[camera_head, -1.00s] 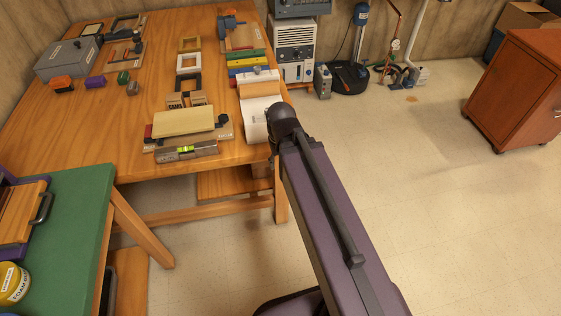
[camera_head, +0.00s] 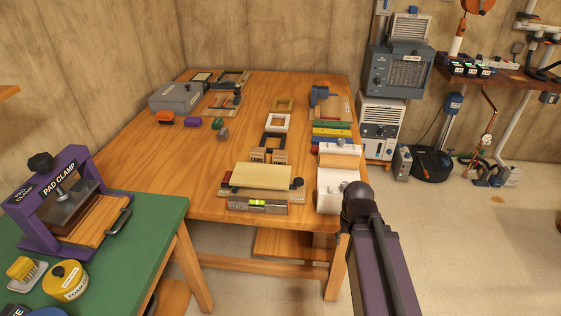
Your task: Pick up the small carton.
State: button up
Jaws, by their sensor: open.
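I cannot make out for sure which thing is the small carton. Two small tan blocks with dark lettering, a left one (camera_head: 257,156) and a right one (camera_head: 277,157), stand side by side on the wooden table (camera_head: 165,185), behind a flat pale yellow slab. The lettering is too small to read with certainty. My gripper is out of view. Only a dark joint and purple link of my arm show, by the table's front right corner.
The yellow slab (camera_head: 262,177), a level (camera_head: 257,205), a white roll holder (camera_head: 338,155) and coloured bars (camera_head: 332,132) crowd the table's right. A grey case (camera_head: 177,96) stands at back left. A pad clamp (camera_head: 60,205) stands on the green bench (camera_head: 165,235). The table's left middle is clear.

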aim_at(279, 157)
jog(key=z, duration=1.15)
jog(key=i, duration=3.25)
jog(key=z, duration=0.05)
